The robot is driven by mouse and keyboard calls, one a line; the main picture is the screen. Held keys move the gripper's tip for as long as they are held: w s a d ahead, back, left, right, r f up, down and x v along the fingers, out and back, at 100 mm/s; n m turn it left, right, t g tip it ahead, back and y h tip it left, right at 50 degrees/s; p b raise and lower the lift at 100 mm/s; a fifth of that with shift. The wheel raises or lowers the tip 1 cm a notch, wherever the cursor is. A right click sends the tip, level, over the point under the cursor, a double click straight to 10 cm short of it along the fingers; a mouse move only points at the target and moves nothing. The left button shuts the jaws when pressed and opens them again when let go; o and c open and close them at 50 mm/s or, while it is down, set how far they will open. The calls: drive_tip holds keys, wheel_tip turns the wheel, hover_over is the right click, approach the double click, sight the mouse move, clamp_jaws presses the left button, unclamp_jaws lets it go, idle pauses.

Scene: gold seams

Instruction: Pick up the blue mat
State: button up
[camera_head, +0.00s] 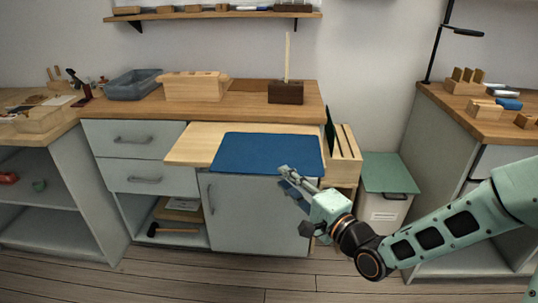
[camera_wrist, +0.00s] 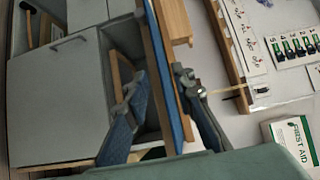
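The blue mat (camera_head: 266,150) lies flat on a pale wooden board that juts out from the workbench, close to the board's front and right edges. My gripper (camera_head: 284,176) is at the mat's front right edge in the head view, with its fingers pointing towards the bench. In the wrist view, the mat (camera_wrist: 168,75) shows nearly edge-on as a thin blue strip. It runs between the two spread fingers of my gripper (camera_wrist: 157,82). The gripper is open. Whether either finger touches the mat or board cannot be told.
The pale board (camera_head: 190,146) has bare wood left of the mat. A wooden block (camera_head: 195,86), a grey-blue bin (camera_head: 134,83) and a dark block with a stick (camera_head: 286,92) stand behind. A wooden rack (camera_head: 345,150) and a green-lidded bin (camera_head: 388,180) stand to the right.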

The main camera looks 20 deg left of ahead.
drive_tip(key=b+x, duration=0.1)
drive_tip(key=x, duration=0.3)
clamp_jaws()
